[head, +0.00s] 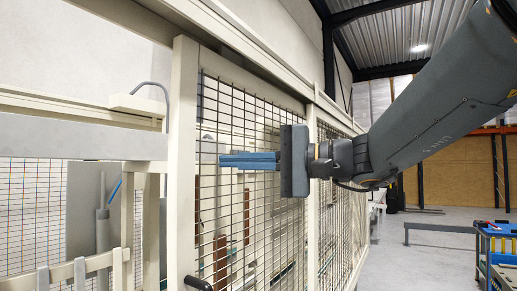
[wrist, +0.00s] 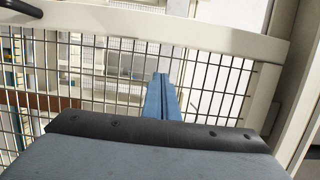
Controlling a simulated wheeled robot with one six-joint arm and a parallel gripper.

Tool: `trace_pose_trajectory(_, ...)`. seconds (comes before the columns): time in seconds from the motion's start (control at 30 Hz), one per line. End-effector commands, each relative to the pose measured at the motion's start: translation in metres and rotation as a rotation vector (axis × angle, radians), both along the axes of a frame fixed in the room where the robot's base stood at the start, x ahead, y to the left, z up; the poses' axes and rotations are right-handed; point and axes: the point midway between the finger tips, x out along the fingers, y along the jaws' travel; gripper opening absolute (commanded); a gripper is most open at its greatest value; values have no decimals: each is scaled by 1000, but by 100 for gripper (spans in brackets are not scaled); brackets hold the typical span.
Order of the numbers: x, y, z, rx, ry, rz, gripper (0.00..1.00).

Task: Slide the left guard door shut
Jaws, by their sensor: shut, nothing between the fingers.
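The left guard door is a wire-mesh panel in a beige frame; its upright stile (head: 183,150) is left of centre in the head view. In the wrist view the beige frame bar (wrist: 170,27) crosses the top. A black handle (head: 197,284) sits low by the stile and shows at the top left of the wrist view (wrist: 20,7). My gripper (head: 223,160) has blue fingers, closed together and empty, pointing at the mesh right of the stile and above the handle. In the wrist view the fingers (wrist: 160,78) lie over the mesh. I cannot tell whether they touch it.
Left of the stile, grey machine parts (head: 95,205) show with no mesh in front. A beige overhead rail (head: 245,45) runs above the door. More mesh fencing (head: 335,200) continues right. Open floor lies at right, with a blue cart (head: 495,245) and a low grey barrier (head: 440,228).

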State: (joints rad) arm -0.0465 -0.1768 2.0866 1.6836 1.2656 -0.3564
Motion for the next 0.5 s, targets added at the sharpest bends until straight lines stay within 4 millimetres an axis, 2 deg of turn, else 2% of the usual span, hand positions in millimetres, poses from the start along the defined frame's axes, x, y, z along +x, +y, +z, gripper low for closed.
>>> trace_pose_trajectory(0.07,2,17,3,-1,4,6,0)
trace_pose_trajectory(0.23,-17,26,3,-2,1,2,0)
trace_pose_trajectory(0.5,-30,33,0,-2,2,0,0)
